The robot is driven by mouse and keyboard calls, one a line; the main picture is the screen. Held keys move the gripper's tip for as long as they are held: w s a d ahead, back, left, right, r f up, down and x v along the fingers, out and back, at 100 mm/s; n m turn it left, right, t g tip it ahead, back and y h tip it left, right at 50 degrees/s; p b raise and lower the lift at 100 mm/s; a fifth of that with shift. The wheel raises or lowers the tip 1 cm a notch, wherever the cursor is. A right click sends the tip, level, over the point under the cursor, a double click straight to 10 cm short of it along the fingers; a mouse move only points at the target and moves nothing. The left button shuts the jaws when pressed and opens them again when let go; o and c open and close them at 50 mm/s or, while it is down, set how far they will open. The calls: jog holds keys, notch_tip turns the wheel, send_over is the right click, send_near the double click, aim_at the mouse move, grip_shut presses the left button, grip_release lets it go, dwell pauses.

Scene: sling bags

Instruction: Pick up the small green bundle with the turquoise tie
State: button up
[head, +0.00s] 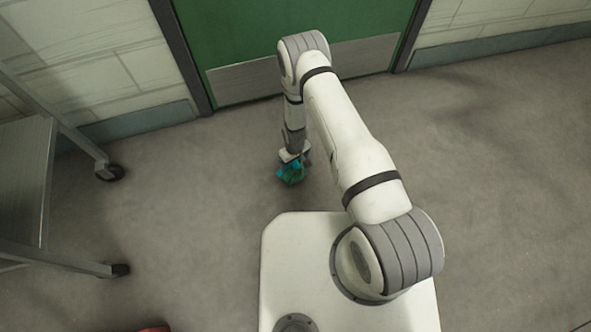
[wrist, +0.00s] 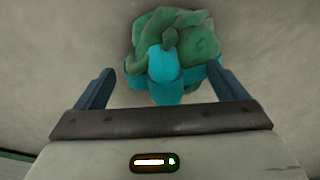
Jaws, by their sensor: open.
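The small green bundle with the turquoise tie (wrist: 190,40) lies on the grey floor, seen from above in the wrist view. Its turquoise band (wrist: 165,68) faces my gripper. In the head view the bundle (head: 291,174) shows just under my gripper (head: 295,160), partly covered by it. In the wrist view my gripper (wrist: 165,88) is open, with one dark blue finger on each side of the bundle's near part. Most of the green cloth extends past the fingertips. I cannot tell whether either finger touches it.
A grey metal cart (head: 30,190) on black casters stands at the left. A green door (head: 250,45) with a metal kick plate is behind my arm. Red things show at the bottom edge (head: 155,328). The floor (head: 190,230) around the bundle is clear.

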jog(key=c, duration=1.5)
